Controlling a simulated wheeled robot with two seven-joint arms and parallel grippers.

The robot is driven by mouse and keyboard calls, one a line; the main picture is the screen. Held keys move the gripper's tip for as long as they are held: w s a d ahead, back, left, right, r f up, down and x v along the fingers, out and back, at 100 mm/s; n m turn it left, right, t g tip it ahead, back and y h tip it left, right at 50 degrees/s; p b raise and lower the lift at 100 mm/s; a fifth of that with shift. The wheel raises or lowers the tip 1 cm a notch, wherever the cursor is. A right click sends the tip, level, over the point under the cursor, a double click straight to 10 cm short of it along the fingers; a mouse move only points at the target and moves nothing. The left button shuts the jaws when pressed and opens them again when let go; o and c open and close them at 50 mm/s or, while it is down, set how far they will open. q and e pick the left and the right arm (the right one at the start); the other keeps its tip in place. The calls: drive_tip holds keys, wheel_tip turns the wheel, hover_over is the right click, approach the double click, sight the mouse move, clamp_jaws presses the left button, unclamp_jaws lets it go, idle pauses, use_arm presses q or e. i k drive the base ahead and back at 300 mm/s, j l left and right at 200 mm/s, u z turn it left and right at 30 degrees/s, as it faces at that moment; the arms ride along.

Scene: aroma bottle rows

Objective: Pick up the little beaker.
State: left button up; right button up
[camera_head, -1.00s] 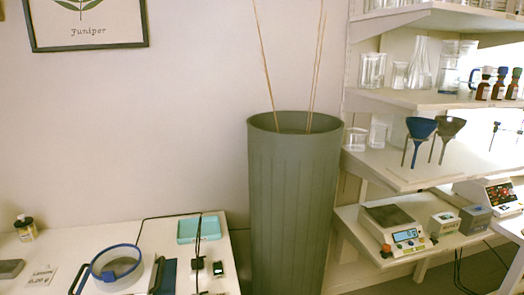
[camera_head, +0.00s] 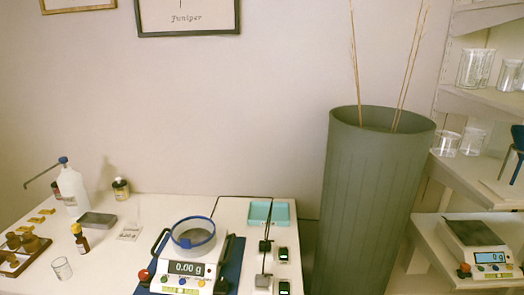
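A small clear glass beaker (camera_head: 62,268) stands upright on the white table at the lower left. Other clear glass vessels stand on the shelves at the right: a beaker (camera_head: 475,69) on the upper shelf and a short, wide one (camera_head: 446,142) on the shelf below. I cannot tell from the view alone which one the task means. Neither of my grippers is in view.
A balance (camera_head: 187,270) with a blue-rimmed ring stands on the table. Left of it are an amber bottle (camera_head: 81,240), a white pump bottle (camera_head: 72,190) and a wooden rack (camera_head: 22,252). A tall green bin (camera_head: 372,200) stands between table and shelves.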

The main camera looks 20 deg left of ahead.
sight(61, 266)
drive_tip(key=u, duration=2)
drive_tip(key=i+z, duration=0.3)
drive_tip(key=k+l, duration=0.05)
drive_tip(key=k, duration=0.05)
